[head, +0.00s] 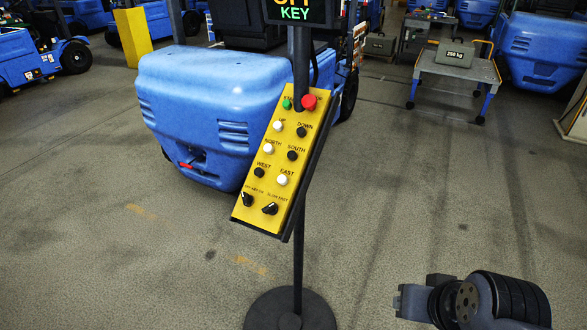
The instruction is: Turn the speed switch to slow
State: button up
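A yellow control panel (283,160) is mounted at a slant on a black post in the middle of the head view. The speed switch (270,209) is the black rotary knob at the panel's lower right, under a small label that seems to read slow and fast. A light mark shows on it, but its exact setting is too small to read surely. My gripper (402,301) seems to be the grey end of my arm at the lower right. It is well apart from the panel, to its right and lower in the picture, and its fingers cannot be made out.
A similar key knob (247,199) sits just left of the switch. Above are several buttons and a red stop button (309,102). The post stands on a round base (290,312). A blue forklift (200,110) is behind. Floor right of the post is clear.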

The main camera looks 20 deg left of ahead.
aim_at(273, 208)
jog(key=i+j+z, duration=0.15)
jog(key=j, duration=0.65)
jog(key=j+z, duration=0.15)
jog(key=j, duration=0.7)
